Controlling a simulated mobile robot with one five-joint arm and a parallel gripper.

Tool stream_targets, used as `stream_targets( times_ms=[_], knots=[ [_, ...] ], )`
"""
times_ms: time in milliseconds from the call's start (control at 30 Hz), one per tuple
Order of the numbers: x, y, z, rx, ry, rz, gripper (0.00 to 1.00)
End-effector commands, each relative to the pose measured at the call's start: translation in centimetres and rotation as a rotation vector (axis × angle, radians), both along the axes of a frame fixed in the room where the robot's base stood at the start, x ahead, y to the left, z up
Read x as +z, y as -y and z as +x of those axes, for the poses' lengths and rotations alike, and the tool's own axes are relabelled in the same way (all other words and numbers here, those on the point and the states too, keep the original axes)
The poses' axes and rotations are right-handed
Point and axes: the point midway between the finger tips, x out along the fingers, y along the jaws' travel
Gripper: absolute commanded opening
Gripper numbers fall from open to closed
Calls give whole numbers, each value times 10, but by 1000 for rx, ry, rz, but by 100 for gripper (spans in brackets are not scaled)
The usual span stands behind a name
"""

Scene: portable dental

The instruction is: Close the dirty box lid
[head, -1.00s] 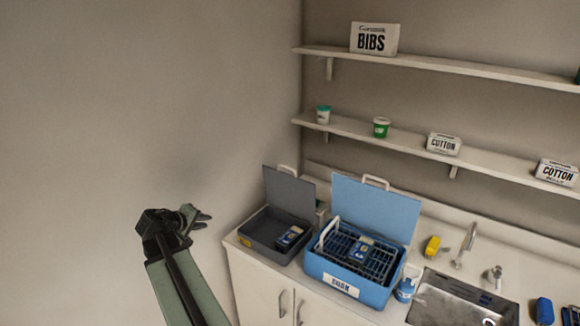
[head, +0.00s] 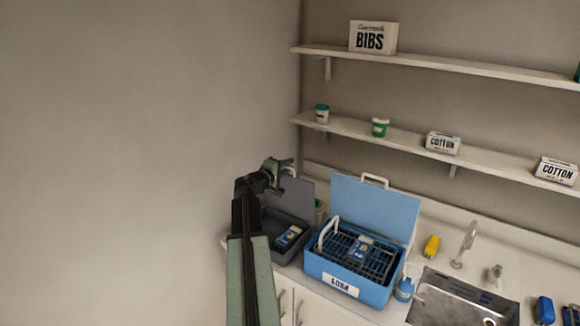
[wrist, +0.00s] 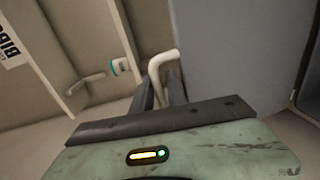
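The grey box (head: 262,228), most likely the dirty box, stands open at the left end of the counter, partly hidden by my arm. Its grey lid (head: 302,198) stands upright at the back and fills the right of the wrist view (wrist: 228,60). The lid's pale handle (wrist: 163,60) lies just ahead of and partly between my fingers in the wrist view. My gripper (head: 280,166) is at the lid's top edge. Its fingers (wrist: 162,92) have a narrow gap; whether they grip the handle is unclear. A blue-and-white item (head: 288,237) lies in the box.
A blue box (head: 342,285) with a rack inside and its blue lid (head: 375,207) upright stands close to the right. Beyond are a blue bottle (head: 405,289), a yellow item (head: 432,246) and a sink (head: 455,300). Shelves (head: 400,140) run above; a wall is at left.

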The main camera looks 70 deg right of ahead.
Motion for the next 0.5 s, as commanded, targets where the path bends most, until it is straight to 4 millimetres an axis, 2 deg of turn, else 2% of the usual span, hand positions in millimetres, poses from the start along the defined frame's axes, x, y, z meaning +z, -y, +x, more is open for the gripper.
stream_targets(
  times_ms=[33,100,333,400,500],
  knots=[
    [-2,9,-2,-2,0,0,18],
    [-2,14,-3,-2,0,0,18],
    [-2,14,-4,0,0,1,18],
    [-2,14,-3,0,1,1,0],
    [-2,14,-3,0,1,1,0]
  ],
)
